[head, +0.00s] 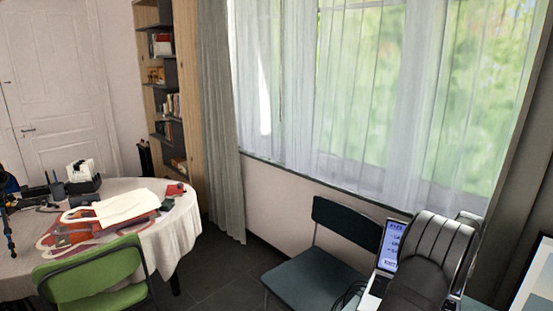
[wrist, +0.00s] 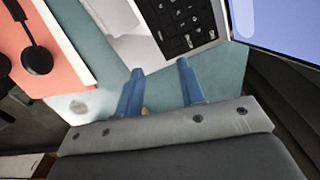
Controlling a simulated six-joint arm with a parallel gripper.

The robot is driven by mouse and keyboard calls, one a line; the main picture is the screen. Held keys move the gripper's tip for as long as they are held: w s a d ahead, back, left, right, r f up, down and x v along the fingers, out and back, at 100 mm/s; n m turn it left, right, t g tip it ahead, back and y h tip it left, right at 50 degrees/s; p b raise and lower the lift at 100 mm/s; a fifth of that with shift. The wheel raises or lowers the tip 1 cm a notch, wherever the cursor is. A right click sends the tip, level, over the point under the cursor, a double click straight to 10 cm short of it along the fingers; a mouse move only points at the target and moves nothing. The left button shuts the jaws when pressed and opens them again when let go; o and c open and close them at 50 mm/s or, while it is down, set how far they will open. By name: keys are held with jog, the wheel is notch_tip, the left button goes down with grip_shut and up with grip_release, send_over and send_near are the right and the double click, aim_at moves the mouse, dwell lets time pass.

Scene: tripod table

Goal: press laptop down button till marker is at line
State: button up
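In the head view the laptop's lit blue screen (head: 391,243) shows lines of text too small to read. My dark arm hides much of the laptop's right side. In the wrist view the laptop's black keyboard (wrist: 188,25) and part of its blue-violet screen (wrist: 285,22) show at the top. My gripper (wrist: 160,67) has two blue fingers standing apart, with nothing held between them. The fingertips lie just below the keyboard's near edge in the picture; I cannot tell their height. I cannot make out a down button, a marker or a line.
In the wrist view a teal tabletop (wrist: 226,83) lies under the laptop. A coral-red book or folder (wrist: 68,60) with a black headphone-like item (wrist: 36,60) is at left. In the head view a dark chair (head: 312,281) stands left of the laptop; a cluttered round table (head: 187,225) is far left.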

grip_shut()
dwell(1.2)
